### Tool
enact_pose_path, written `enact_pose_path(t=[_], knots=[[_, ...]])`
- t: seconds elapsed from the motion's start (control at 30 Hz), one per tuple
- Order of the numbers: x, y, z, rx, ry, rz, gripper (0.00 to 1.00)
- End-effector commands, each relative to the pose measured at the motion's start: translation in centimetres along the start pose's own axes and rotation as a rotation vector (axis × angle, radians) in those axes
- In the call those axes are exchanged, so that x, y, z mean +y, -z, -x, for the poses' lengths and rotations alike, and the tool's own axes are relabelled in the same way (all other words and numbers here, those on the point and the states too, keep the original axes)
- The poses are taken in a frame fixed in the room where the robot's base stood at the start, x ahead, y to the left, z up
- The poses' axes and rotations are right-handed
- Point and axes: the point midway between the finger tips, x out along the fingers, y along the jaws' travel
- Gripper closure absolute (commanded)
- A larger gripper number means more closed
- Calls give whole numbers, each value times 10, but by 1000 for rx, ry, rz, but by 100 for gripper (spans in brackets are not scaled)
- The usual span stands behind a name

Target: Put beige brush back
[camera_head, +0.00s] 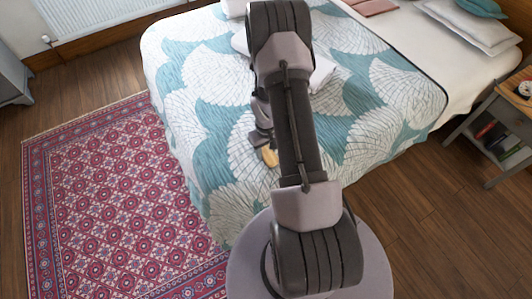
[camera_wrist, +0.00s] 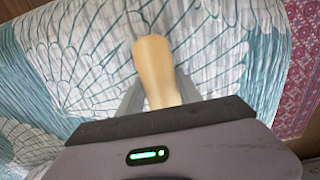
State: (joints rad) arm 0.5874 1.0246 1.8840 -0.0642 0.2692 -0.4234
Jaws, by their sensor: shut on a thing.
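The beige brush (camera_wrist: 155,70) shows in the wrist view as a smooth tan handle pointing away from my gripper. My gripper (camera_wrist: 158,100) is shut on it, with a grey finger on each side. In the head view a small tan part of the brush (camera_head: 270,157) shows beside my gripper (camera_head: 262,148), above the near part of the bed. My arm hides much of the view around it. The rest of the brush is hidden behind the gripper body in the wrist view.
The bed (camera_head: 200,110) has a teal and white patterned cover. White folded cloth (camera_head: 325,72) lies on it, partly behind my arm. A red patterned rug (camera_head: 110,200) covers the floor at left. A nightstand (camera_head: 495,125) with objects stands at right.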

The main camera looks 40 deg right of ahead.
Motion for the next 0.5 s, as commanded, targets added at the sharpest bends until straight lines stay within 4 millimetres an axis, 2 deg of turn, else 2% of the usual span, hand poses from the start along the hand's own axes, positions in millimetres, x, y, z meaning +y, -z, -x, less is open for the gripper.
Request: enact_pose_path(t=[0.03, 0.07, 0.3, 0.33, 0.43, 0.5], knots=[[0, 0, -4, 0, 0, 0, 91], [0, 0, -3, 1, 0, -1, 96], [0, 0, -5, 1, 0, -1, 96], [0, 0, -6, 1, 0, -1, 56], [0, 0, -4, 1, 0, -1, 37], [0, 0, -4, 1, 0, -1, 37]])
